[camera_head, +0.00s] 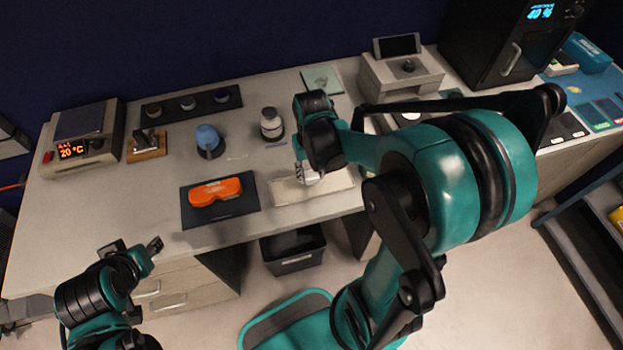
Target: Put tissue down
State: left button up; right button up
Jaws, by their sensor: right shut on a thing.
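My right gripper (304,170) points down over a pale, flat tray (332,191) near the table's front edge. It is shut on a small white tissue (312,179), mostly hidden by the fingers and wrist. I cannot tell whether the tissue touches the tray. My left gripper (136,251) is open and empty, low in front of the table's left part.
An orange case (215,191) lies on a dark mat left of the tray. A blue rounded object (208,140) and a white jar (271,124) stand behind. A black bin (293,249) stands below the table.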

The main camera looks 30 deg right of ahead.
aim_at(311, 175)
notch_tip(311, 175, down, 3)
jog(key=shift+w+r+b, duration=0.1)
jog(key=shift+b, duration=0.3)
jog(key=o, duration=1.2)
